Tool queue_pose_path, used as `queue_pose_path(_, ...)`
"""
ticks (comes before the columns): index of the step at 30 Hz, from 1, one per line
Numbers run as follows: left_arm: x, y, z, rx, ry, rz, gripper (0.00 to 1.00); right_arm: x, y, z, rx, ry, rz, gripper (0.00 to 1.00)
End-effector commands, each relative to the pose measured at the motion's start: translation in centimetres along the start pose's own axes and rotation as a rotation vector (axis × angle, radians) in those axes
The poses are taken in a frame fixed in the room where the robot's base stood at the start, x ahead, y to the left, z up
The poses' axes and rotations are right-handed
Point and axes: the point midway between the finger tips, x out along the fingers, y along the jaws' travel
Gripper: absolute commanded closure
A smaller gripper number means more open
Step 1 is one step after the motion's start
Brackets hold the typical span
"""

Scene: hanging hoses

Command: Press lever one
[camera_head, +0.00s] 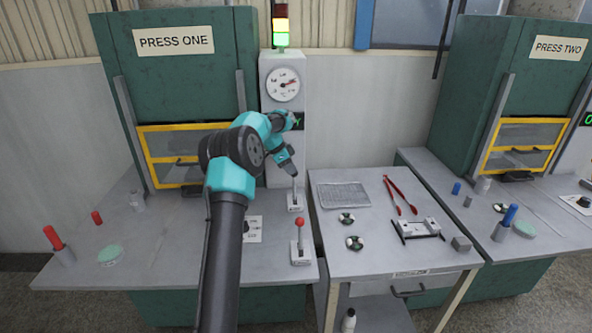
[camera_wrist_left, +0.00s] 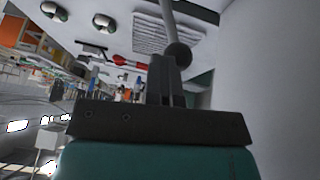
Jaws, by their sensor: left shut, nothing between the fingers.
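The press one machine (camera_head: 172,75) is a green press with a yellow-framed guard, at the left. Two levers stand on its bench at the right end: a rear lever (camera_head: 295,198) on a white base and a front lever (camera_head: 300,245) with a red knob. My left gripper (camera_head: 293,174) is shut and empty, pointing down at the top of the rear lever. In the left wrist view, the shut fingers (camera_wrist_left: 167,72) are right at the rear lever's dark round knob (camera_wrist_left: 179,54); I cannot tell whether they touch. My right gripper is not in view.
A gauge post (camera_head: 283,85) with a stack light (camera_head: 281,25) stands behind the levers. A side table (camera_head: 360,278) to the right holds red tongs (camera_head: 393,195), a grid sheet (camera_head: 343,195) and small parts. Press two (camera_head: 505,85) is at the far right.

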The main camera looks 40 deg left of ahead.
Motion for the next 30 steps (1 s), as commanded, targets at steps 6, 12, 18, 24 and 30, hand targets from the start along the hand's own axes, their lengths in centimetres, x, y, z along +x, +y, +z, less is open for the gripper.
queue_pose_path(6, -0.1, -0.4, 0.1, 0.0, 0.001, -0.016, 1.0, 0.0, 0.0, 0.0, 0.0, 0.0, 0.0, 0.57)
queue_pose_path(12, -0.2, -0.2, 0.0, 0.001, 0.0, -0.015, 1.0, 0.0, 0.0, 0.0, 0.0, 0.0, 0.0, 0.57)
queue_pose_path(18, -0.6, 1.1, -0.6, 0.008, 0.0, -0.007, 1.0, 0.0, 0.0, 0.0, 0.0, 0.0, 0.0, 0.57)
queue_pose_path(24, -1.2, 2.8, -1.3, 0.014, -0.001, 0.0, 1.0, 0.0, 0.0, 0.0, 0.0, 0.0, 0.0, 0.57)
queue_pose_path(30, -2.5, 3.3, -1.6, 0.018, 0.0, 0.002, 1.0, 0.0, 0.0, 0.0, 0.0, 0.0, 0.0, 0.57)
